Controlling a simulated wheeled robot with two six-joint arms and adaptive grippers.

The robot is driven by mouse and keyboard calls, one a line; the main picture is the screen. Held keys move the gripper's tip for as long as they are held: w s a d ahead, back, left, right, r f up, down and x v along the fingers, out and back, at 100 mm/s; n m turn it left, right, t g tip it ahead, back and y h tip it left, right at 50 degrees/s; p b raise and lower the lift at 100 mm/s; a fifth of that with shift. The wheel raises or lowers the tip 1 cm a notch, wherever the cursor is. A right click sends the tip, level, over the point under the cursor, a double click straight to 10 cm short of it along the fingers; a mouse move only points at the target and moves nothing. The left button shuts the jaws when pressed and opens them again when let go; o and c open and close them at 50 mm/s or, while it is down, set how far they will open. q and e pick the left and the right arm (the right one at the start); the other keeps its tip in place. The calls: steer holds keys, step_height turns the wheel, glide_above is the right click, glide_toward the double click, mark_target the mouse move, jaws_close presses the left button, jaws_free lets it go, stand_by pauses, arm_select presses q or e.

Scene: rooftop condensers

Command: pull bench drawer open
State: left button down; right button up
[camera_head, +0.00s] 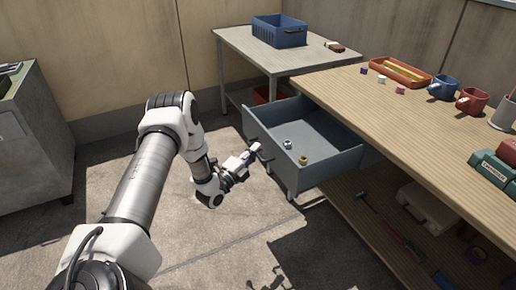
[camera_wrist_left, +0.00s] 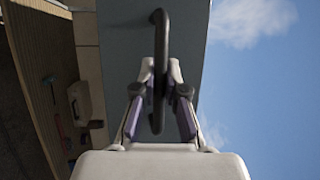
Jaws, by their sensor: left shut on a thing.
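The bench drawer (camera_head: 318,164) is grey-blue and stands well out from under the wooden bench top (camera_head: 425,115). Two small items lie in it, a silvery one (camera_head: 288,145) and a brassy one (camera_head: 304,160). Its dark bar handle (camera_head: 264,157) is on the front panel. My left gripper (camera_head: 256,150) is at that front. In the left wrist view my left gripper (camera_wrist_left: 160,95) is shut on the dark handle (camera_wrist_left: 159,28), with a finger on each side of it. The drawer front (camera_wrist_left: 120,40) fills the middle of that view. My right gripper is not in view.
On the bench are an orange tray (camera_head: 400,72), a blue mug (camera_head: 443,87), a red mug (camera_head: 472,101) and a green case (camera_head: 494,170). A side table (camera_head: 285,62) carries a blue crate (camera_head: 279,31). A grey cabinet (camera_head: 30,150) stands left. Floor before the drawer is clear.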

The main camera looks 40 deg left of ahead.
arm_select(q)
steer(key=c, duration=1.2)
jaws_free()
steer(key=s+f, duration=0.2)
steer(key=s, duration=0.9)
steer(key=shift+s+f, duration=0.15)
steer(key=shift+s, duration=0.25)
